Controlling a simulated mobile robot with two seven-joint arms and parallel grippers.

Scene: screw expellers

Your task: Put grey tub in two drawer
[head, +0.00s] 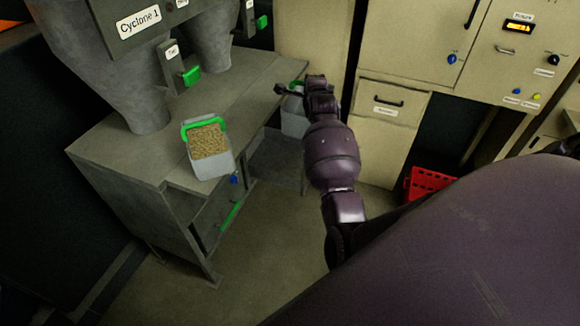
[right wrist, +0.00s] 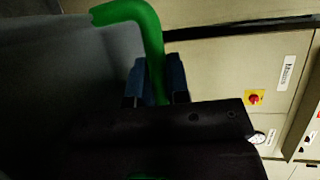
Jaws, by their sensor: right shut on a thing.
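A grey tub (head: 294,122) with a green handle hangs at my right gripper (head: 293,88), beyond the right end of the grey bench. In the right wrist view, the blue fingertips (right wrist: 156,85) are shut around the green handle (right wrist: 147,28), with the tub's dark grey side (right wrist: 70,70) at the left. My arm hides part of the tub in the head view. A second grey tub (head: 213,166) with a green handle, full of brown grains, stands on the bench's front edge. A drawer front with a green handle (head: 229,215) is in the bench below it. My left gripper is out of view.
Grey cyclone funnels (head: 148,95) stand on the bench (head: 115,165). A beige cabinet (head: 410,50) with a handled drawer (head: 385,101) stands behind my arm. A red crate (head: 430,182) is on the floor at the right. Floor before the bench is clear.

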